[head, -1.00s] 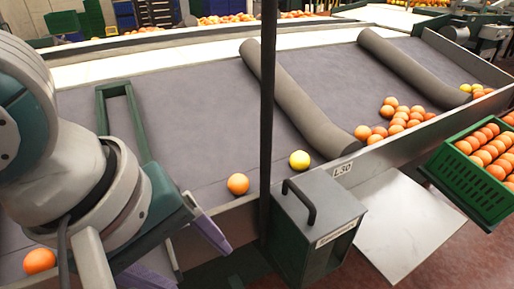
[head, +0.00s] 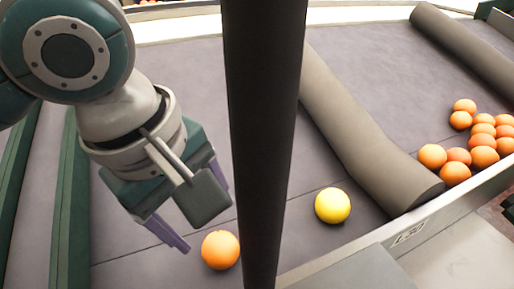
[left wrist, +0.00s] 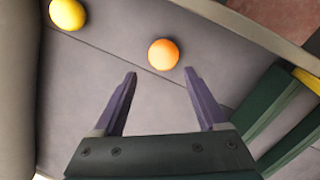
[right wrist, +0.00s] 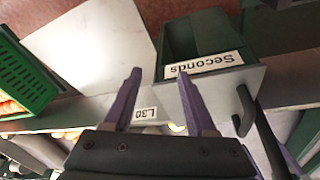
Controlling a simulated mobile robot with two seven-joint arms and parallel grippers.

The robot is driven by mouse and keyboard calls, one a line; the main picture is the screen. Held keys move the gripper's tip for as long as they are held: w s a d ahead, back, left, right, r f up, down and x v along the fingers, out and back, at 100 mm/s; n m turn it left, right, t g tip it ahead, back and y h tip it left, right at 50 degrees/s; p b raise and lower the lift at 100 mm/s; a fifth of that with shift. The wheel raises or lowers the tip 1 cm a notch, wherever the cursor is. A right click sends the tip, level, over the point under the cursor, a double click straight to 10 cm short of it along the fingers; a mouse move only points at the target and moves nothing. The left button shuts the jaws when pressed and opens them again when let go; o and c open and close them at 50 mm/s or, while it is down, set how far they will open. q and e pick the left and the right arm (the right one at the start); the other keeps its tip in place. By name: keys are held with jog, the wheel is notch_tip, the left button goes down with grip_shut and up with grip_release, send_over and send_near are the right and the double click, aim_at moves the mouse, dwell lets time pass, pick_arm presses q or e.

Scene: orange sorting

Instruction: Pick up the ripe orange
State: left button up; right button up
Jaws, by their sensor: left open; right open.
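A ripe orange (head: 220,250) lies on the grey belt, just left of the dark post in the head view. It also shows in the left wrist view (left wrist: 163,53), just beyond the fingertips and roughly between their lines. My left gripper (head: 206,218) is open and empty, pointing down beside the orange and apart from it. A yellow fruit (head: 332,206) lies on the belt right of the post, and at the top left of the left wrist view (left wrist: 67,14). My right gripper (right wrist: 159,73) is open and empty, seen only in its wrist view.
A dark vertical post (head: 262,130) crosses the head view. A grey roller bar (head: 365,135) lies right of it, with several oranges (head: 483,140) beyond. The right wrist view shows a bin labelled "Seconds" (right wrist: 245,80) and a green crate (right wrist: 22,75). Belt around the orange is clear.

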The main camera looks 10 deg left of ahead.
aim_at(214, 244)
pick_arm(q)
jog(key=x, duration=0.2)
jog(key=b+x, duration=0.1)
jog(key=shift+s+f, duration=0.35)
jog(key=shift+f, duration=0.1)
jog(key=b+x, duration=0.2)
jog(key=x, duration=0.2)
jog(key=shift+w+f, duration=0.15)
jog(key=shift+f, duration=0.1)
jog(key=shift+w+f, duration=0.1)
jog(key=shift+f, duration=0.25)
pick_arm(e)
jog(key=f, duration=0.2)
jog(key=s+f, duration=0.1)
jog(key=f, duration=0.1)
jog(key=shift+d, duration=0.1)
pick_arm(q)
jog(key=c, duration=1.1)
